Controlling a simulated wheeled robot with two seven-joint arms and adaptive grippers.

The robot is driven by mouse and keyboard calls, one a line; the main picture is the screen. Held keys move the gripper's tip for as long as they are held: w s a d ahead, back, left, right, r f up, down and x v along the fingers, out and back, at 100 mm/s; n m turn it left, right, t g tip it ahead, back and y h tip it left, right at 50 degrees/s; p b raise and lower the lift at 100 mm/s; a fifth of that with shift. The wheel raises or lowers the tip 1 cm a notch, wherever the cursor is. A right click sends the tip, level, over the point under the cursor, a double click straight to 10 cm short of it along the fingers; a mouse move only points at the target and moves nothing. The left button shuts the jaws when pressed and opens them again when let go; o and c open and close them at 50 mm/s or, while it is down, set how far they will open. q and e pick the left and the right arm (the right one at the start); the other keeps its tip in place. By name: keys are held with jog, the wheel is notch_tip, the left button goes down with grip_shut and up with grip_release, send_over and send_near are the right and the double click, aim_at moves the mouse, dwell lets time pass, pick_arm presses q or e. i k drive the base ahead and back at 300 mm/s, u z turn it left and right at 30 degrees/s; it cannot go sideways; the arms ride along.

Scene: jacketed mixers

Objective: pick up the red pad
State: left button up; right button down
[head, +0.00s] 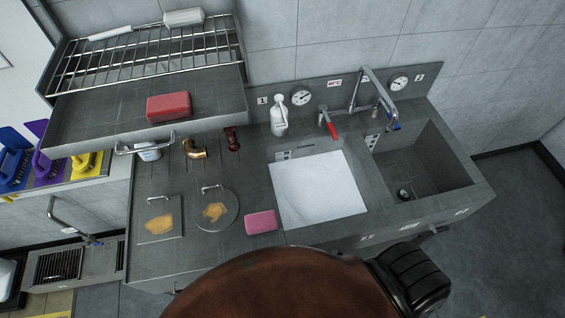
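The red pad (168,107) is a red block with rounded edges. It lies on the grey steel shelf (95,117) below the wire rack, near the shelf's front edge. Nothing covers it. A pink pad (261,222) of similar shape lies lower down on the grey counter (190,261), beside the white-bottomed basin. Neither of my grippers shows in the head view.
A wire rack (150,55) with a white-handled brush (183,17) is above the shelf. A white bottle (279,115), a red-handled tap (328,124) and an empty sink (420,165) are to the right. A large brown rounded form (290,285) fills the bottom.

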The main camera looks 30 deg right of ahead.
aim_at(175, 105)
jog(key=z, duration=1.1)
jog(key=k, duration=1.9)
jog(key=u, duration=1.15)
